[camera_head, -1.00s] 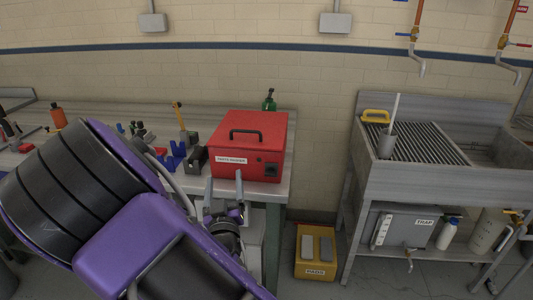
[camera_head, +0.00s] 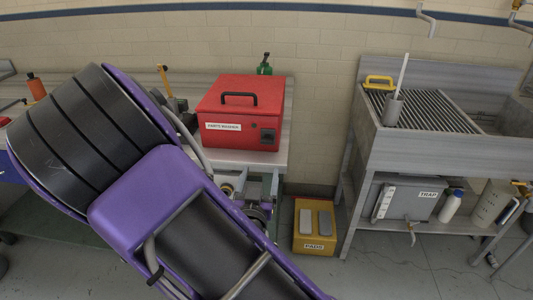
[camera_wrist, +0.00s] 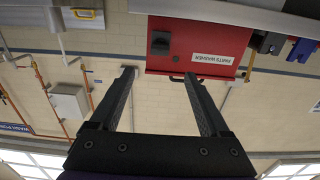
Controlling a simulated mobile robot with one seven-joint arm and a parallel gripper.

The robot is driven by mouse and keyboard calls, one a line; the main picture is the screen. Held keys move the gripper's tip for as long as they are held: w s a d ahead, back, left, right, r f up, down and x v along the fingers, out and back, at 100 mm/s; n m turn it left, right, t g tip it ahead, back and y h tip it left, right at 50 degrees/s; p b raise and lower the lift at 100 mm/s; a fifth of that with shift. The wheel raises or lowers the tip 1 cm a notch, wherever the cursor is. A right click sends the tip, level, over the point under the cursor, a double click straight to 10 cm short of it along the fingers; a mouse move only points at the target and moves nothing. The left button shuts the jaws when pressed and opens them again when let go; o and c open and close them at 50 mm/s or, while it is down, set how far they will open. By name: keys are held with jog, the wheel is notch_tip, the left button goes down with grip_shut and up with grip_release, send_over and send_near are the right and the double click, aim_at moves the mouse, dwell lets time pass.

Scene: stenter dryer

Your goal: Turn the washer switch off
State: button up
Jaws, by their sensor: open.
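The red parts washer (camera_head: 240,103) sits on the bench, with a black handle on its lid and a white label on its front. Its dark switch (camera_head: 268,136) is at the right of the front face. In the wrist view, which is upside down, the switch (camera_wrist: 160,43) shows on the red front, beyond the fingertips and between them; its on or off position is too small to tell. My gripper (camera_wrist: 159,74) is open and empty, apart from the washer. In the head view my gripper (camera_head: 258,178) is low, in front of the bench edge, partly hidden by my arm.
A yellow pads box (camera_head: 315,226) stands on the floor right of the bench. A metal sink (camera_head: 400,150) with a grooved drainboard stands further right. A green bottle (camera_head: 264,66) is behind the washer. Floor between bench and sink is partly clear.

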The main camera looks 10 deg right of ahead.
aim_at(267, 142)
jog(key=b+x, duration=0.1)
jog(key=x, duration=1.3)
jog(key=shift+w, duration=0.25)
grip_shut()
